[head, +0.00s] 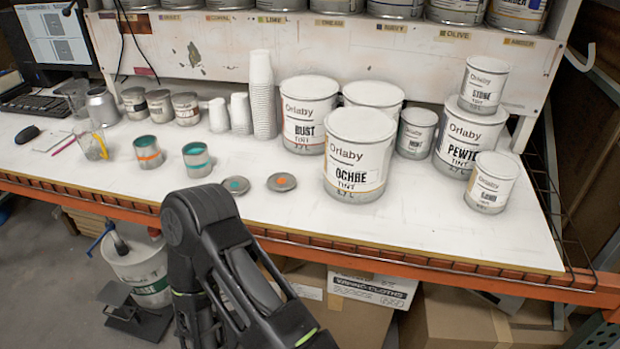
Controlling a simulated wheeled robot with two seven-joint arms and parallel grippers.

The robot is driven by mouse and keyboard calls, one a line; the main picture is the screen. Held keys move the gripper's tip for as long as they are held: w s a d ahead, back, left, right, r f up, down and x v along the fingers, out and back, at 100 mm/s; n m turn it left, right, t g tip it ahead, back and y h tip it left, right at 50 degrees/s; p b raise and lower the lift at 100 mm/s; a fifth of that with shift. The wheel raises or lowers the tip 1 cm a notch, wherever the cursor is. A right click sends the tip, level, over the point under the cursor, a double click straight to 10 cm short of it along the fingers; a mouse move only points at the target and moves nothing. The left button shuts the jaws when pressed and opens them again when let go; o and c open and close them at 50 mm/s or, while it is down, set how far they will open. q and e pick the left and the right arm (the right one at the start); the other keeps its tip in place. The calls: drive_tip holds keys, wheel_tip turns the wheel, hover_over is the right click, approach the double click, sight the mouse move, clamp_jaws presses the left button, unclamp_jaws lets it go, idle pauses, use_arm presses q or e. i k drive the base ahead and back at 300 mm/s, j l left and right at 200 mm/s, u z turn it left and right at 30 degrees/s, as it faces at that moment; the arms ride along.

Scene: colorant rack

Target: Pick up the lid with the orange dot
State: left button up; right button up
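Two small round metal lids lie flat on the white bench top, near its front edge. The right lid (282,182) appears to have the orange dot in its middle. The left lid (236,185) has a dot that looks teal, though it is small. Both lids are uncovered and apart from each other. One black arm of mine rises at the bottom middle, its joint just in front of and below the left lid. Neither of my grippers shows.
Two small open cans, one with an orange band (148,152) and one with a teal band (197,160), stand left of the lids. A large OCHRE can (357,155) stands to their right. Paper cup stacks (263,95) stand behind. The bench front between lids and edge is clear.

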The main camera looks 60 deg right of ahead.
sight(281, 181)
drive_tip(key=k+l, duration=0.75)
